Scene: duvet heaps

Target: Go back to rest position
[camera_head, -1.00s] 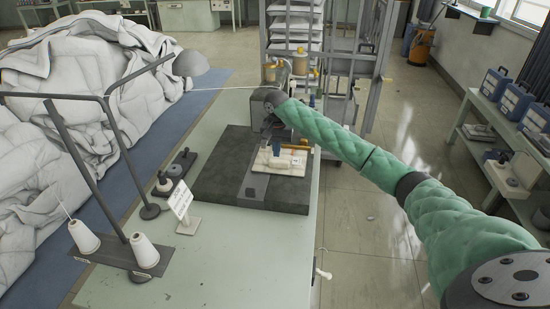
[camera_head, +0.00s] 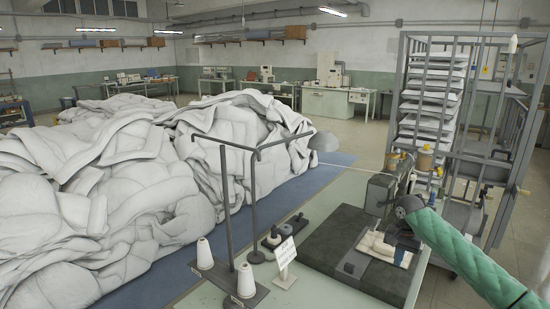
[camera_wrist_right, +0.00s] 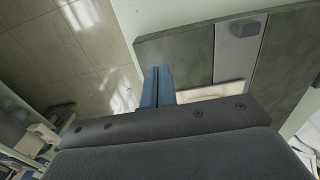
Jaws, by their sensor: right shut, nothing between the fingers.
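My right arm comes in from the lower right in the head view, in a green quilted sleeve (camera_head: 470,255). Its dark gripper (camera_head: 402,238) points down over the sewing table, close to the sewing machine (camera_head: 381,190). In the right wrist view, the blue fingers of my right gripper (camera_wrist_right: 158,87) are together with nothing between them, seen against the dark bed plate (camera_wrist_right: 182,50). A pale pad (camera_head: 377,245) lies on this plate under the gripper. Whether the fingertips touch anything is unclear. My left gripper is in neither view.
White duvet heaps (camera_head: 110,195) fill the left on a blue mat (camera_head: 330,162). A thread stand (camera_head: 228,215) with white cones (camera_head: 245,280) and a small sign (camera_head: 285,252) stand on the table's left. A rack (camera_head: 455,45) stands behind. Open floor lies beyond the heaps.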

